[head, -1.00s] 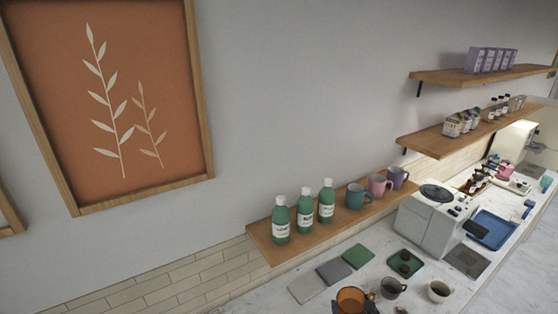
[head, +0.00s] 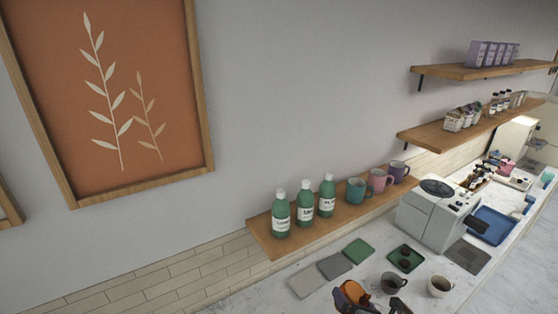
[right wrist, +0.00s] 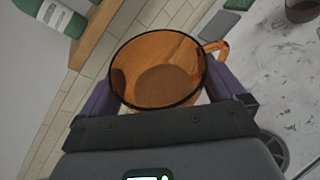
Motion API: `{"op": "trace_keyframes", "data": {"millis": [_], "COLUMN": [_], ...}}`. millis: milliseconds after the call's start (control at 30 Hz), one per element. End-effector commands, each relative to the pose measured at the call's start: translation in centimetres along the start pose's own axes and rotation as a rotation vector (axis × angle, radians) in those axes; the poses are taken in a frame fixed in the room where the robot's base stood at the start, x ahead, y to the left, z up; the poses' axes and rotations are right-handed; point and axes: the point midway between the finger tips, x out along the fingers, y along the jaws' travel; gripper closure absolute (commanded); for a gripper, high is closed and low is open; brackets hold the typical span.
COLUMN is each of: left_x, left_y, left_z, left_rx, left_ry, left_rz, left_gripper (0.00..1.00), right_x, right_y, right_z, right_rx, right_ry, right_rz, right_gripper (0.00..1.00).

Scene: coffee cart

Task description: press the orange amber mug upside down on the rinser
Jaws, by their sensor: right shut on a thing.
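The orange amber mug (right wrist: 160,75) is between the fingers of my right gripper (right wrist: 168,98), which is shut on it. In the right wrist view its dark rim and open mouth face the camera, and its handle points to the upper right. In the head view the mug (head: 352,292) is at the bottom edge, partly covered by my dark gripper parts. I cannot make out the rinser for certain; a dark round part (right wrist: 272,150) shows at the lower right of the wrist view, mostly hidden. My left gripper is not in view.
A grey glass mug (head: 393,283) and a pale cup (head: 440,287) stand right of the amber mug. Flat mats (head: 335,265) and a green tray (head: 405,258) lie behind. A shelf (head: 268,239) with green bottles (head: 280,217) overhangs the counter. A white machine (head: 436,215) stands further right.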

Motion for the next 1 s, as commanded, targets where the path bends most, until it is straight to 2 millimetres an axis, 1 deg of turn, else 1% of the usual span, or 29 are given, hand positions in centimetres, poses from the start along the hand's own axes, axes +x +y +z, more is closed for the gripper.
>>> {"op": "trace_keyframes", "data": {"millis": [167,233,400,500,600,700,900,1000], "left_x": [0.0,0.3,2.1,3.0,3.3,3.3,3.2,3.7], "left_y": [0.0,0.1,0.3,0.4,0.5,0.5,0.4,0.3], "left_z": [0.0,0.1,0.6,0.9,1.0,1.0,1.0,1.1], "left_rx": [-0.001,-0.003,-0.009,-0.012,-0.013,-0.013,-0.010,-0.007], "left_ry": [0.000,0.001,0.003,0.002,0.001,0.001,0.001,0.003], "left_rz": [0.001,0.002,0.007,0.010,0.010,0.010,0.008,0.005], "left_gripper": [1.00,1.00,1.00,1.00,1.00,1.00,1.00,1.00], "right_x": [0.0,0.0,0.1,0.1,0.1,0.0,0.0,0.1], "right_y": [0.0,-0.1,-0.4,-0.3,-0.1,0.1,0.1,-0.1], "right_z": [0.1,-0.2,-0.7,-0.5,-0.2,0.0,0.1,-0.2], "right_rx": [0.002,0.034,0.255,0.383,0.458,0.484,0.483,0.518], "right_ry": [-0.001,0.000,0.000,-0.001,-0.002,-0.002,-0.002,-0.002], "right_rz": [0.001,0.013,0.104,0.158,0.190,0.201,0.201,0.216], "right_gripper": [0.39,0.39,0.39,0.39,0.39,0.39,0.39,0.39]}}
